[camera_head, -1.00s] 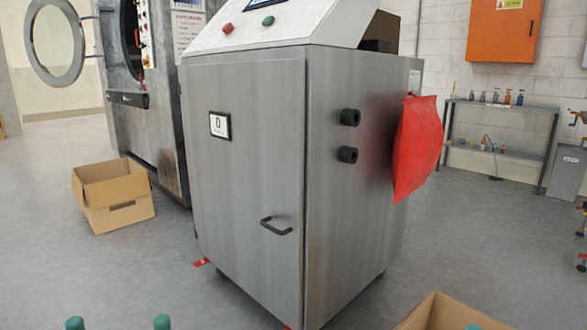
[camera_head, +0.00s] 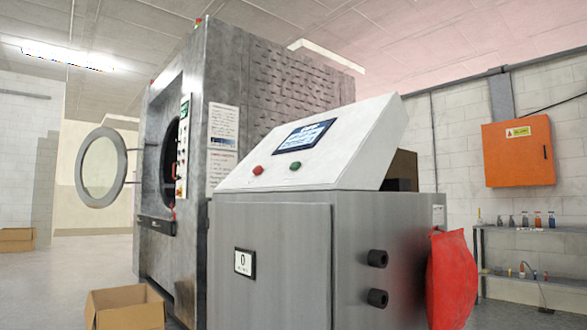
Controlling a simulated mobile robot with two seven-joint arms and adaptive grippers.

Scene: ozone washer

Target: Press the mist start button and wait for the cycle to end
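A grey metal cabinet (camera_head: 275,265) stands in front of me with a sloped white control panel (camera_head: 360,140) on top. The panel has a lit screen (camera_head: 305,135), a red button (camera_head: 258,170) and a green button (camera_head: 296,165). I cannot read which button is the mist start. Behind it is a large washer (camera_head: 290,90) with its round door (camera_head: 101,167) swung open to the left. A strip of small controls (camera_head: 183,145) runs beside its opening. Neither of my grippers shows in this view.
A cardboard box (camera_head: 125,308) sits on the floor left of the cabinet, and another (camera_head: 17,239) at the far left. A red bag (camera_head: 452,280) hangs on the cabinet's right side. An orange wall box (camera_head: 518,152) and a shelf with bottles (camera_head: 510,250) are at the right.

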